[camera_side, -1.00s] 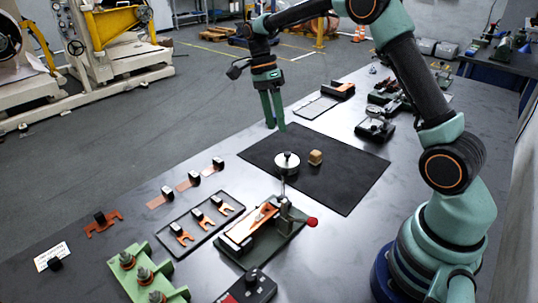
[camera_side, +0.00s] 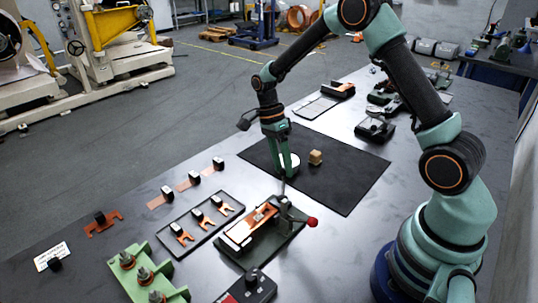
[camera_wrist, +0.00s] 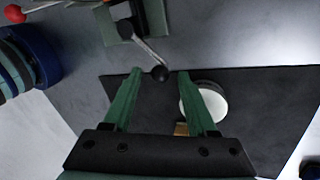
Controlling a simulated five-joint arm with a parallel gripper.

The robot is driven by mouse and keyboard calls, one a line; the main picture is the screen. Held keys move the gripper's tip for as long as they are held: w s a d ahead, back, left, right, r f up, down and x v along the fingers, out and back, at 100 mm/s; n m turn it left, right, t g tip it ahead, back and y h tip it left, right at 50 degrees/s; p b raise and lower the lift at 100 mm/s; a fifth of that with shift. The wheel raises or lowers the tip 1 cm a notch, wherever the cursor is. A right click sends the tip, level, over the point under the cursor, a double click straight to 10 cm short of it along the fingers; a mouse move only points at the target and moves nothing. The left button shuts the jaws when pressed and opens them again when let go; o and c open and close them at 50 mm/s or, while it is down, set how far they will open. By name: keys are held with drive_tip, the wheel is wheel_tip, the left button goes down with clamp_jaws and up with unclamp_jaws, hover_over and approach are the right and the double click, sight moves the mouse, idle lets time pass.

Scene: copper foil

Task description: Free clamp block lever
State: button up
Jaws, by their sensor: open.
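The clamp block (camera_side: 262,243) is a dark green base holding copper strips, with a red ball handle (camera_side: 312,222) at its right end. Its lever (camera_side: 283,187) rises from the block; in the wrist view the lever (camera_wrist: 148,50) is a thin grey rod ending in a black ball knob (camera_wrist: 160,74). My gripper (camera_side: 287,176) points down just above the lever's top end. In the wrist view my gripper (camera_wrist: 160,72) is open, and the knob appears between its green fingertips. I cannot tell whether they touch it.
A white round weight (camera_wrist: 212,104) lies on the black mat (camera_side: 345,185), beside a small wooden block (camera_side: 315,157). A tray (camera_side: 186,240) with copper pieces lies left of the clamp block, and a green stand (camera_side: 128,276) is nearer the camera.

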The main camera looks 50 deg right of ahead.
clamp_jaws()
idle(1.4)
